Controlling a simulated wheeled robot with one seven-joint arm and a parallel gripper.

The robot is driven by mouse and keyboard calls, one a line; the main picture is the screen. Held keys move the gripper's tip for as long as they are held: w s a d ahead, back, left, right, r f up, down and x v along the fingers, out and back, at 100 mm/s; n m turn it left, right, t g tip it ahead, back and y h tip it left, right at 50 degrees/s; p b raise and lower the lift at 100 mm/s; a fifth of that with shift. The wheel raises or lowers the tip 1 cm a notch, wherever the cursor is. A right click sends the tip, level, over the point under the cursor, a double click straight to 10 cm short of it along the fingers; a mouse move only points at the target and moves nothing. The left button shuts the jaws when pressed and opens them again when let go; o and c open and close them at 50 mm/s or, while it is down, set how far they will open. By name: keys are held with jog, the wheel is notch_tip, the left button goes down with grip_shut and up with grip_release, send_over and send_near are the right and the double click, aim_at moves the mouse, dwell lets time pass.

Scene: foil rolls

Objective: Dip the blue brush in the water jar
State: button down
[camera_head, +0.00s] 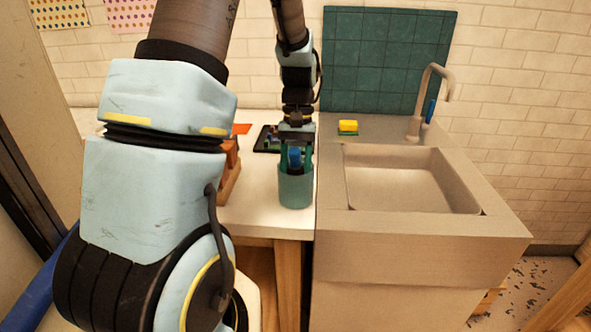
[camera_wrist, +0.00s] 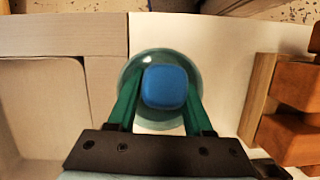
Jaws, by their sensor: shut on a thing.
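The blue brush (camera_head: 295,157) is upright between the fingers of my gripper (camera_head: 297,160) in the head view. In the wrist view, the blue top of the brush (camera_wrist: 165,87) sits between the green fingers of my gripper (camera_wrist: 162,100), which is shut on it. The water jar (camera_head: 296,188) is a greenish, see-through cup near the front right corner of the white table. Its round rim (camera_wrist: 128,73) surrounds the brush in the wrist view. The brush and fingertips appear to be at or inside the jar mouth. The brush's lower end cannot be made out clearly.
A beige sink (camera_head: 400,185) adjoins the table on the right, with a yellow and green sponge (camera_head: 347,127) on its back ledge. Orange-brown blocks (camera_wrist: 296,140) and a wooden piece stand beside the jar. A dark tray (camera_head: 264,140) lies behind it.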

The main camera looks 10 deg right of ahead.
aim_at(295, 149)
jog(key=shift+r+p, duration=3.15)
jog(key=shift+r, duration=0.55)
notch_tip(295, 149, up, 2)
jog(key=shift+r+p, duration=0.1)
jog(key=shift+p, duration=0.85)
jog(key=shift+r, duration=0.9)
